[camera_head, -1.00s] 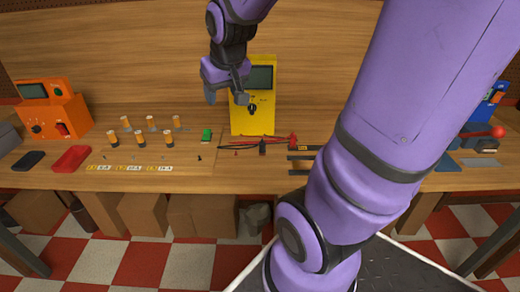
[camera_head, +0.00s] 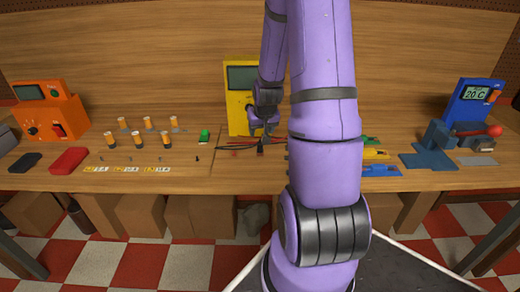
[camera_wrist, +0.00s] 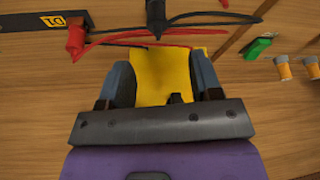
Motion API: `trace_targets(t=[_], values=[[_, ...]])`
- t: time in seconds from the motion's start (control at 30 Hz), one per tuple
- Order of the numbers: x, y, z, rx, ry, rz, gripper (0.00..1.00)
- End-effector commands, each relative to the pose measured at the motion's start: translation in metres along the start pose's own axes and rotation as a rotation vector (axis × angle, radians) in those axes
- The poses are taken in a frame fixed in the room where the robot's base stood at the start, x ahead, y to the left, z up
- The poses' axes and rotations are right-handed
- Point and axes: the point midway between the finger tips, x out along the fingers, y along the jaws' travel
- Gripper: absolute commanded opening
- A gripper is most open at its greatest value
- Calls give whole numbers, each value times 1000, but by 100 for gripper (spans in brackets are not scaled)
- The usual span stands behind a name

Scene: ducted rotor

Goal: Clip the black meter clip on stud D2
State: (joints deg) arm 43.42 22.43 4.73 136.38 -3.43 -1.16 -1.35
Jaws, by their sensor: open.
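The black meter clip (camera_head: 261,148) lies on the bench in front of the yellow meter (camera_head: 237,110). It also shows at the top edge of the wrist view (camera_wrist: 155,14), with a black lead running from it. My gripper (camera_head: 262,128) is open and empty, in front of the meter and close to the clip. In the wrist view its two fingers (camera_wrist: 161,72) are apart, with the clip beyond the fingertips. A red clip (camera_wrist: 76,38) with a red lead lies beside the black one. Stud D2 cannot be made out; a black strip with a yellow label like D1 (camera_wrist: 51,21) shows.
A green piece (camera_head: 204,136) and several orange cylinders (camera_head: 150,122) stand left of the meter. A red tray (camera_head: 69,161) and orange instrument (camera_head: 48,112) are further left. A blue instrument (camera_head: 473,102) and blue fixture (camera_head: 430,150) stand right. My arm hides part of the middle bench.

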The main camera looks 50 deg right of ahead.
Motion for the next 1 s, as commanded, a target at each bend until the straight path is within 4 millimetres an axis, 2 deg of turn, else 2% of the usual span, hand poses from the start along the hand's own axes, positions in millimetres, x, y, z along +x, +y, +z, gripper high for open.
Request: trace_targets(t=[0.23, 0.57, 0.8, 1.0], values=[[32, -1, 1, -1, -2, -1, 59], [50, 0, 3, -1, -1, 0, 59], [78, 1, 13, -1, -3, 0, 59], [95, 1, 12, -2, -1, 0, 59]])
